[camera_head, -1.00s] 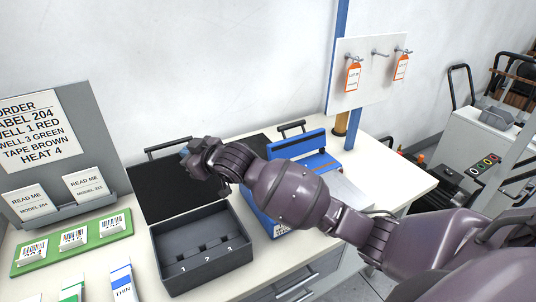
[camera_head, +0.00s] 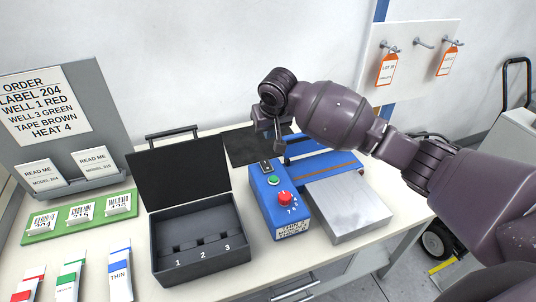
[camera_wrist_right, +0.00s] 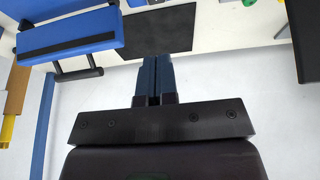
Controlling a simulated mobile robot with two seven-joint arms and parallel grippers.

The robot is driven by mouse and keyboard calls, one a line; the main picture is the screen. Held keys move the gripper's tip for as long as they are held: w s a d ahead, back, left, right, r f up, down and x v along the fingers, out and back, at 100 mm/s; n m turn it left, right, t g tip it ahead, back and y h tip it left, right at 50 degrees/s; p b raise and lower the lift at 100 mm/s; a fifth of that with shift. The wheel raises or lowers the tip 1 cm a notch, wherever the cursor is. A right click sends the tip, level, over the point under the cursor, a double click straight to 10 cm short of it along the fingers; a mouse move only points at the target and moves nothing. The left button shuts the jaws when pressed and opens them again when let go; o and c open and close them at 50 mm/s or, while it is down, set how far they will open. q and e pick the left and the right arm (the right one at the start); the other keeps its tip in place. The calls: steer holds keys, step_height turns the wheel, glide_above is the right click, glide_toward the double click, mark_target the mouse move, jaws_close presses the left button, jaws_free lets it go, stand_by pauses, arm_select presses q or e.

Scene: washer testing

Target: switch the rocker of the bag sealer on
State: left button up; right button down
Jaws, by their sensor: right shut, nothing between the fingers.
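The bag sealer is blue, with a control box (camera_head: 262,207) bearing a red knob (camera_head: 285,198), a green button (camera_head: 273,180) and a small dark rocker (camera_head: 266,166) at its far end. I cannot tell which way the rocker is tipped. My right gripper (camera_head: 279,148) is shut and empty, just above and behind the rocker end, apparently apart from it. It partly covers the sealer's back. In the right wrist view its blue fingers (camera_wrist_right: 157,72) are together, with the sealer's blue arm (camera_wrist_right: 70,34) at upper left. My left gripper is not in view.
An open black case (camera_head: 200,262) with numbered wells stands left of the sealer. A black mat (camera_head: 240,148) lies behind it. A grey metal plate (camera_head: 348,212) sits right of the control box.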

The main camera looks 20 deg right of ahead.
glide_toward(265, 162)
steer(key=x, duration=0.2)
steer(key=w+x, duration=0.1)
steer(key=x, duration=0.2)
steer(key=shift+w+r+b, duration=0.1)
steer(key=shift+b, duration=0.25)
steer(key=shift+x, duration=0.85)
steer(key=shift+f, duration=0.2)
